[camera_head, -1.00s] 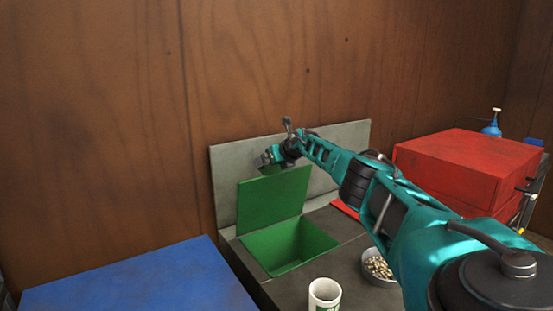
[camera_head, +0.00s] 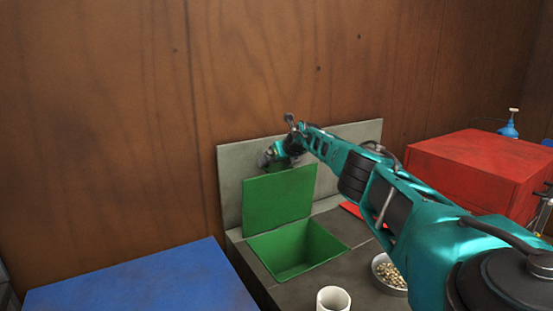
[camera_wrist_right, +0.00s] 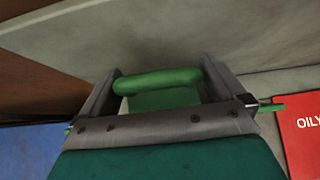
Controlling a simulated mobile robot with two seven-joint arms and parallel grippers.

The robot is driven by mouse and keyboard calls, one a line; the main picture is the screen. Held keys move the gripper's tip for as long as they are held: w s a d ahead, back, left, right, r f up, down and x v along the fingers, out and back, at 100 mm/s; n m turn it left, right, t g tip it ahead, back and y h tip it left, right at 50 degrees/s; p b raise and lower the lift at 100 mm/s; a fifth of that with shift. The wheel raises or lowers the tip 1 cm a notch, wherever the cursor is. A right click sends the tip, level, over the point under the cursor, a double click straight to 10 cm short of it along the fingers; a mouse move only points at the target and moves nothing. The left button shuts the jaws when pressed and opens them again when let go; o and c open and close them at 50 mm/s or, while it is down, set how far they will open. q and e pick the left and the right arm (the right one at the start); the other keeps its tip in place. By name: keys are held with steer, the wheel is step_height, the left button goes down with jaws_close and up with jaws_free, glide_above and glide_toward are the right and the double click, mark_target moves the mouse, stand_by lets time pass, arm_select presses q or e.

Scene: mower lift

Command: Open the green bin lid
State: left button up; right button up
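The green bin (camera_head: 290,252) is set into the dark grey counter, and its inside shows. Its green lid (camera_head: 278,198) stands raised, nearly upright, at the bin's back edge. My right gripper (camera_head: 270,157) is at the lid's top edge, in front of the grey back panel. In the right wrist view the green handle (camera_wrist_right: 158,80) lies across the gap between the widely spaced fingers of my right gripper (camera_wrist_right: 160,68). I cannot tell whether the fingers touch the handle. My left gripper is not in view.
A grey panel (camera_head: 230,175) stands behind the lid. A blue surface (camera_head: 140,285) lies at left, a white cup (camera_head: 333,300) in front. A bowl (camera_head: 389,278) of small pieces, a flat red piece (camera_head: 351,209) and a red box (camera_head: 480,165) are at right.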

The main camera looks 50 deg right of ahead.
steer(key=shift+o, duration=0.3)
steer(key=shift+d, duration=0.1)
steer(key=shift+s, duration=0.1)
steer(key=shift+s+r, duration=0.3)
steer(key=shift+r, duration=0.15)
steer(key=v, duration=1.1)
steer(key=shift+s+a, duration=0.25)
steer(key=shift+s, duration=0.1)
